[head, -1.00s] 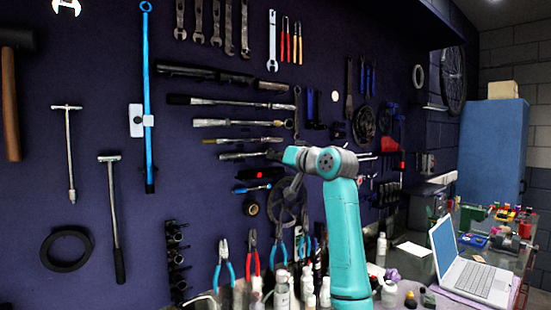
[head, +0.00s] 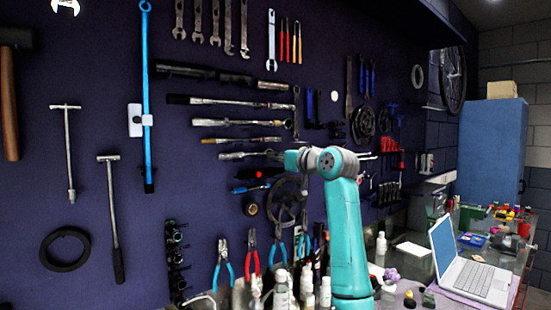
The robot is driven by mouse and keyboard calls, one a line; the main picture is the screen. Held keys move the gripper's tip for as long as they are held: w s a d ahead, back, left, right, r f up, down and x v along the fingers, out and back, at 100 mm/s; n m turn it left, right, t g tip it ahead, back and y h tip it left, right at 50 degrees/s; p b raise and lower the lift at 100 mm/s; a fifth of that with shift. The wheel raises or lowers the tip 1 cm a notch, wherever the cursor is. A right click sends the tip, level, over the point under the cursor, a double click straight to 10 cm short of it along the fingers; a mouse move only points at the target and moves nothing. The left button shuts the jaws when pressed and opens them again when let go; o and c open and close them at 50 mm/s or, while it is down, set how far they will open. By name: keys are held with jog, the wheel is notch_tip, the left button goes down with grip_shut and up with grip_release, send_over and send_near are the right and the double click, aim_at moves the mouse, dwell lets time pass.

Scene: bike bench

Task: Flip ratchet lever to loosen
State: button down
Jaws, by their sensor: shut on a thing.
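Several long ratchet-type tools hang level on the dark pegboard, such as one with a metal shaft (head: 235,102) and one below it (head: 235,123). I cannot tell which one carries the task's lever, and a flip lever is too small to make out. My teal and grey arm rises from the bottom centre, bends at a grey joint and points left toward the tools. Its far end is among the lower tools and a dark round chainring (head: 285,203). I cannot pick out my gripper's fingers or anything held in them.
Pliers (head: 252,252) hang low on the board, above white bottles (head: 282,285) near my arm. A bench at right holds an open laptop (head: 470,262). A blue cabinet (head: 492,150) stands behind it. The left board holds a hammer and T-handle tools (head: 68,150).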

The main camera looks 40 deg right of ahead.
jog(key=shift+d+r+n, duration=0.1)
jog(key=shift+d+n, duration=0.05)
jog(key=shift+n, duration=0.95)
jog(key=shift+d+n, duration=0.1)
jog(key=shift+n, duration=1)
jog(key=c, duration=1.6)
grip_release()
jog(key=shift+s, duration=0.1)
jog(key=s, duration=1.1)
jog(key=shift+s+d, duration=0.2)
jog(key=shift+s, duration=0.2)
